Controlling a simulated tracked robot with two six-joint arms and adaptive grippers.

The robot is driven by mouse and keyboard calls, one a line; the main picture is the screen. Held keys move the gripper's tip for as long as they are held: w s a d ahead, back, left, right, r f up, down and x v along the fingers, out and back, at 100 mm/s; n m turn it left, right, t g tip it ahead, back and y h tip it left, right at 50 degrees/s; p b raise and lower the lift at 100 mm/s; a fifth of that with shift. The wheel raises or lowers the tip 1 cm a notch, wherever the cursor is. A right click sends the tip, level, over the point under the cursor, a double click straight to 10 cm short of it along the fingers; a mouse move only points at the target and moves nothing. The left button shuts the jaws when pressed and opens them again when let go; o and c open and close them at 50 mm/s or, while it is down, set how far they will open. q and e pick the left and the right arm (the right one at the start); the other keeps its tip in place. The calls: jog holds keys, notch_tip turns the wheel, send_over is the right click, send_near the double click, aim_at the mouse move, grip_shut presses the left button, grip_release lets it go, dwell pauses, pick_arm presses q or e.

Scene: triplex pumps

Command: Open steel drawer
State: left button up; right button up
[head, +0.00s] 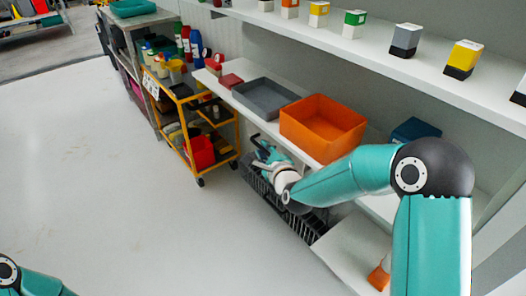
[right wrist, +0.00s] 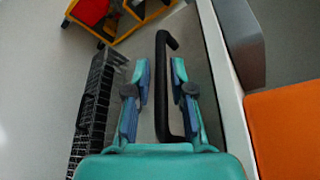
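A black bar handle (right wrist: 162,88) stands between the two fingers of my right gripper (right wrist: 158,84) in the right wrist view. The fingers are open, with a visible gap on each side of the handle. In the head view my right gripper (head: 266,155) is low beside the lower shelf, in front of the shelf unit. The steel drawer's face is mostly hidden behind my gripper and arm. A dark wire-mesh basket (head: 308,226) shows below, and also left of the gripper in the right wrist view (right wrist: 92,112). My left gripper is out of view.
An orange bin (head: 322,122) and a grey tray (head: 266,96) stand on the shelf just above my right gripper. A yellow cart (head: 222,128) with bottles stands to the left. The pale floor (head: 100,180) in front is clear.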

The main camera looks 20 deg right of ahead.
grip_shut()
